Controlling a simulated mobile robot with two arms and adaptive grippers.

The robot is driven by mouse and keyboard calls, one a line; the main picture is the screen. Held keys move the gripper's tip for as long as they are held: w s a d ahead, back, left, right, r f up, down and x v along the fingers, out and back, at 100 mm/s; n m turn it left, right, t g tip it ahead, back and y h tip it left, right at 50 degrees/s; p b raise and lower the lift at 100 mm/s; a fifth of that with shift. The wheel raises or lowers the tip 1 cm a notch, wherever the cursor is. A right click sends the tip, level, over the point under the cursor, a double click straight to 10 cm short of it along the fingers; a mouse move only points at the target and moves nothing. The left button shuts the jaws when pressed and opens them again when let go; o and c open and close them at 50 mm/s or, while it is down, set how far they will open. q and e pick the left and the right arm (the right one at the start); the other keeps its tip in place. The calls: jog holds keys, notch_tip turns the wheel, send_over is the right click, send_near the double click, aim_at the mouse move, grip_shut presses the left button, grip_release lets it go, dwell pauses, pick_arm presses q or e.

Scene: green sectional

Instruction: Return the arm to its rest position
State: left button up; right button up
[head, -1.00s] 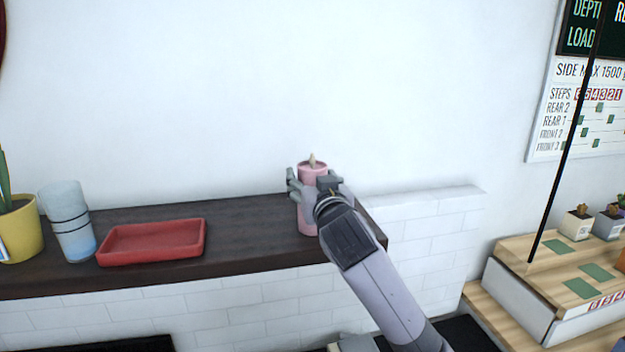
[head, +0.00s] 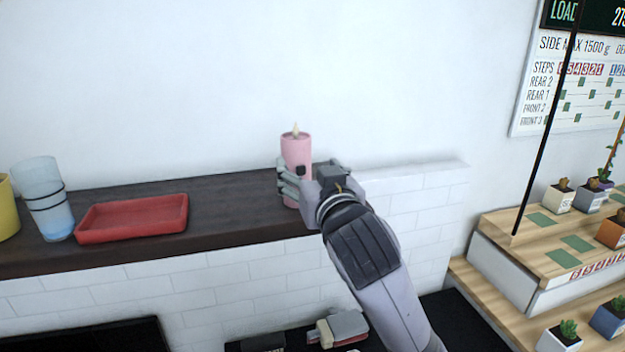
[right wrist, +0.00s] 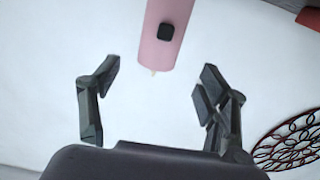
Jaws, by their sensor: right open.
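A pink candle (head: 296,150) with a pale wick stands upright near the right end of the dark shelf (head: 240,205). My right gripper (head: 287,184) is in front of the candle's lower part in the head view and hides some of it. In the right wrist view the candle (right wrist: 160,35), with a small black square on its side, appears wick-down ahead of the open fingers (right wrist: 161,70). Clear gaps show between it and both fingers, so it is not gripped. My left gripper is not in view.
A red tray (head: 130,218), clear cups (head: 48,210) and a yellow pot (head: 6,215) stand left on the shelf. A white tiled ledge (head: 420,195) lies to the right. A stepped wooden stand (head: 500,235) with small potted plants is at far right.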

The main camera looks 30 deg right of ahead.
jog(key=shift+s+a, duration=0.15)
jog(key=shift+s, duration=0.55)
